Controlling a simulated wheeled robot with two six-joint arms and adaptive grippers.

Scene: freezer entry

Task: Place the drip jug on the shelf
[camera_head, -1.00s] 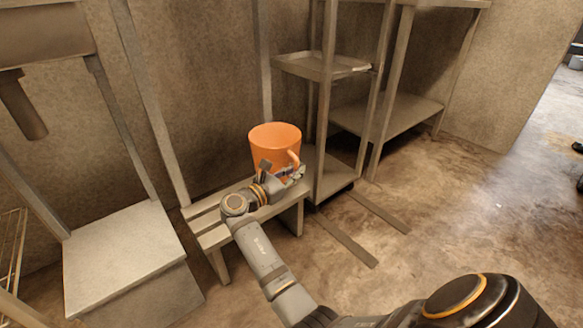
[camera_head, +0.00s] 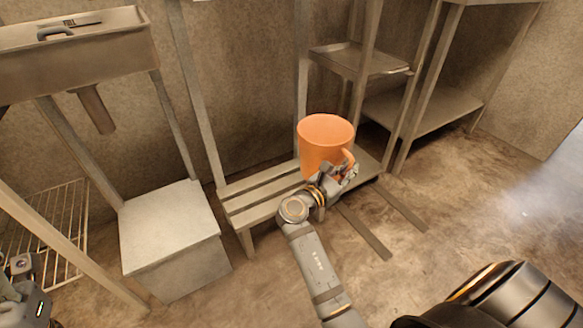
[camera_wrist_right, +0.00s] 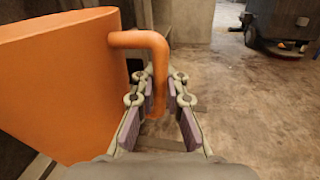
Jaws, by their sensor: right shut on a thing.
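The orange drip jug (camera_head: 325,147) is upright, with its handle on the right side. My right gripper (camera_head: 345,172) is shut on the handle and holds the jug in front of the slatted bench. In the right wrist view, the jug (camera_wrist_right: 60,85) fills the left side and its handle (camera_wrist_right: 158,80) runs down between the fingers (camera_wrist_right: 160,98). A metal shelf unit with a tray-like upper shelf (camera_head: 345,57) stands behind and right of the jug. Part of my left gripper (camera_head: 22,285) shows at the lower left edge; its fingers are not clear.
The low slatted bench (camera_head: 250,200) has a bare top on its left. A grey box (camera_head: 170,230) stands left of it. A metal sink (camera_head: 75,55) and a wire rack (camera_head: 55,225) are farther left. Another low shelf (camera_head: 425,110) is at the back right. Floor is open at right.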

